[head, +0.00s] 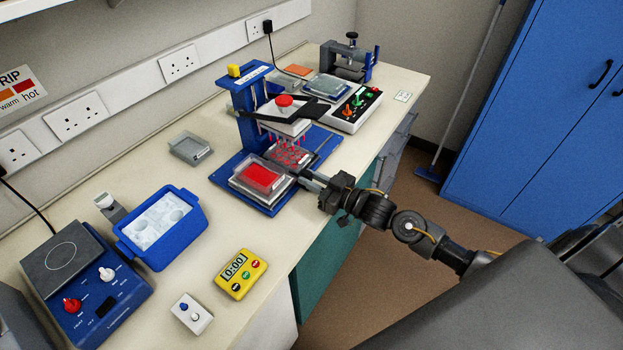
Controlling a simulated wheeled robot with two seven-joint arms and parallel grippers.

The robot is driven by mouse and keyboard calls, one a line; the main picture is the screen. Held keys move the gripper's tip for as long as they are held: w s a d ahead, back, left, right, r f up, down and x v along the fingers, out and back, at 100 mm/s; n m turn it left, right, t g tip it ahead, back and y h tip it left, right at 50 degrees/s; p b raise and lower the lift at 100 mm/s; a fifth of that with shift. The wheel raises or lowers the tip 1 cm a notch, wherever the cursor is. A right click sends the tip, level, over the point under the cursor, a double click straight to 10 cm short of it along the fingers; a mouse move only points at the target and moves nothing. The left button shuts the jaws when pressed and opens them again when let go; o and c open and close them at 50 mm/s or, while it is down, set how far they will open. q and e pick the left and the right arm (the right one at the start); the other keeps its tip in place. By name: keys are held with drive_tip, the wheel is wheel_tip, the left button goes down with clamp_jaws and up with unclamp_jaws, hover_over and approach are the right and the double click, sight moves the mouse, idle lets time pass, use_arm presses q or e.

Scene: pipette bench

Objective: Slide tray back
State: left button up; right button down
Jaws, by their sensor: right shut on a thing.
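The blue pipetting stand (244,98) stands on the bench, with a white head and red knob (284,101) over its base. A sliding tray (275,187) on the base carries a clear box with red contents (261,177) at the front left and a clear plate with red wells (290,155) behind it, below the head's reddish tips. My right gripper (309,180) reaches in from the right and is shut at the tray's right edge; the gripped part is mostly hidden by the fingers. My left gripper is not in view.
A blue ice tub (160,228), a blue hotplate device (85,285), a yellow timer (240,273) and a small white switch box (191,314) stand at the front left. A clear lid (190,148) lies left of the stand. A control box (352,108) stands behind it.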

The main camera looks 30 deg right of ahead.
drive_tip(key=w+d+b, duration=0.1)
drive_tip(key=w+d, duration=0.1)
drive_tip(key=d, duration=0.1)
drive_tip(key=w+d+b, duration=0.1)
drive_tip(key=w+d, duration=0.1)
drive_tip(key=d, duration=0.2)
drive_tip(key=w+d+b, duration=0.1)
drive_tip(key=w+d, duration=0.1)
drive_tip(key=d, duration=0.1)
drive_tip(key=shift+w+d+f, duration=0.1)
drive_tip(key=shift+d+f, duration=0.05)
drive_tip(key=shift+d, duration=0.1)
drive_tip(key=shift+w+d, duration=0.15)
drive_tip(key=shift+d, duration=0.1)
drive_tip(key=shift+r, duration=0.25)
drive_tip(key=c, duration=1.3)
unclamp_jaws()
drive_tip(key=shift+w+d+f, duration=0.1)
drive_tip(key=shift+d, duration=0.1)
drive_tip(key=shift+a, duration=0.1)
